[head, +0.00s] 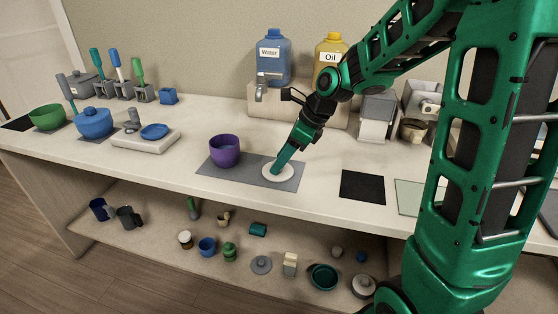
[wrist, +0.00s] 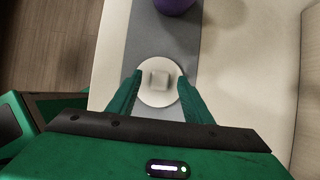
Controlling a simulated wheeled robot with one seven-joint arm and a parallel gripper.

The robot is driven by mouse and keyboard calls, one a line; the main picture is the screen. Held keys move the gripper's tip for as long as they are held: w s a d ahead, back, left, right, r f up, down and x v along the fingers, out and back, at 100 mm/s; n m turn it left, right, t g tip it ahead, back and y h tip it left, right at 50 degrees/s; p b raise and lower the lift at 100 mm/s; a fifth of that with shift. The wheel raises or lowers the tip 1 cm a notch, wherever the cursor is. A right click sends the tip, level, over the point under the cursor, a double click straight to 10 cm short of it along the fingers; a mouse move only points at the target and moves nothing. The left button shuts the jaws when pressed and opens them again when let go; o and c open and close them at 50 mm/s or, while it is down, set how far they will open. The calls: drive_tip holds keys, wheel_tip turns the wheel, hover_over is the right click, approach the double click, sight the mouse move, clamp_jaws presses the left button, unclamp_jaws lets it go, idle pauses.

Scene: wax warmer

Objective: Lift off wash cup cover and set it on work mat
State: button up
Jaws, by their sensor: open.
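The white round cover (head: 270,175) lies flat on the grey work mat (head: 232,178), right of the purple cup (head: 225,150). In the wrist view the cover (wrist: 146,94) has a square knob (wrist: 160,79) on top. My gripper (head: 279,166) points down at the cover; in the wrist view my gripper (wrist: 160,80) is open, with one finger on each side of the knob and a gap on both sides. The purple cup stands upright and uncovered; its edge also shows in the wrist view (wrist: 175,5). The finger tips' exact height over the cover is hard to tell.
A black mat (head: 362,187) lies right of the grey mat. A blue water jug (head: 272,60) and a yellow oil jug (head: 330,48) stand behind. A blue lidded pot (head: 93,123) and a white scale (head: 143,142) are at left. The shelf below holds several small items.

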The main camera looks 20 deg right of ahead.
drive_tip(key=v, duration=0.7)
idle(1.5)
drive_tip(key=shift+r, duration=0.1)
drive_tip(key=v, duration=1)
drive_tip(key=shift+d+r, duration=0.2)
drive_tip(key=shift+r, duration=0.1)
drive_tip(key=s+d+f+n+g+h, duration=0.1)
drive_tip(key=s+d+f+n, duration=0.2)
drive_tip(key=s+n, duration=0.3)
drive_tip(key=s+d+f+n+g+h, duration=0.1)
drive_tip(key=s+d+f+n+h, duration=0.1)
drive_tip(key=s+f+n, duration=0.4)
drive_tip(key=s+d+f+n+g+h, duration=0.1)
drive_tip(key=s+d+f+n, duration=0.3)
drive_tip(key=s, duration=1)
drive_tip(key=n, duration=0.2)
drive_tip(key=shift+d+f+n+g, duration=0.3)
drive_tip(key=shift+d+f+n, duration=0.05)
drive_tip(key=shift+d+n, duration=0.05)
drive_tip(key=shift+w, duration=0.1)
